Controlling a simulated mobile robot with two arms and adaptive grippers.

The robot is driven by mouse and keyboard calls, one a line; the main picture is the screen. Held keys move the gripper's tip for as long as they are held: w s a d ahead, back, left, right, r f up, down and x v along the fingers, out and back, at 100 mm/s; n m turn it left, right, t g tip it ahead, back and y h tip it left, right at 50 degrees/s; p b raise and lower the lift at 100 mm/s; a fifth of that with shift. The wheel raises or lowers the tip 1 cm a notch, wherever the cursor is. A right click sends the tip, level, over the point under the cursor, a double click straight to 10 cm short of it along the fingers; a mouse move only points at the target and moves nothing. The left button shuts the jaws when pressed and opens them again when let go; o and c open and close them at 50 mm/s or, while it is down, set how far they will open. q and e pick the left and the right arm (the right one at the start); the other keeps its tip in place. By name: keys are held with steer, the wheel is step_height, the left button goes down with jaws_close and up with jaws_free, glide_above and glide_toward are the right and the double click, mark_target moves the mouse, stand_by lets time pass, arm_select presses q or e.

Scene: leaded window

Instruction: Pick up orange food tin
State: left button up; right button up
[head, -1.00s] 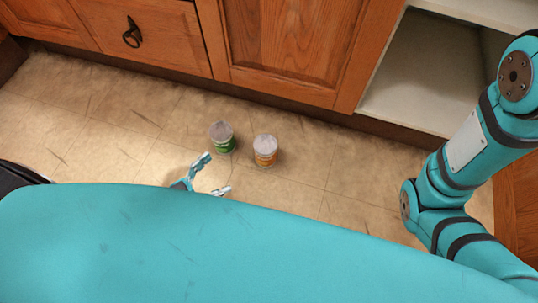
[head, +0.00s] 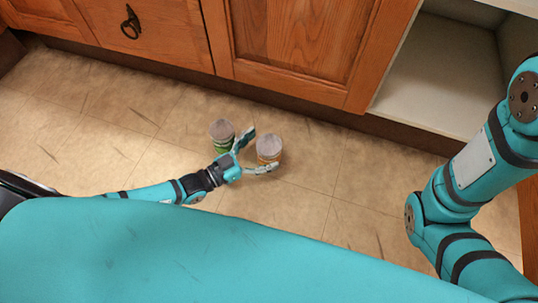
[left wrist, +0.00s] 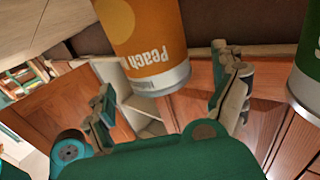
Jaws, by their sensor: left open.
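The orange food tin (head: 269,150) stands upright on the floor in the head view, with its grey lid up and its orange side partly hidden by a finger. My left gripper (head: 261,150) is open, with one finger on each side of the tin. In the left wrist view the orange tin (left wrist: 148,45) shows upside down with the word "Peach", between the spread fingers (left wrist: 172,88). Gaps show beside it there, and I cannot tell whether either finger touches it. My right gripper is out of view.
A green tin (head: 221,133) stands just left of the orange tin, close to my left gripper's far finger. It also shows at the right edge of the left wrist view (left wrist: 309,65). Wooden cabinets (head: 300,45) and an open shelf (head: 430,80) lie behind. The tiled floor around is clear.

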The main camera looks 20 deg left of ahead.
arm_select(q)
steer(key=shift+b+x, duration=0.55)
steer(key=shift+x, duration=0.6)
steer(key=shift+w+d, duration=0.15)
steer(key=shift+w, duration=0.05)
steer(key=shift+r, duration=0.1)
steer(key=c, duration=1.7)
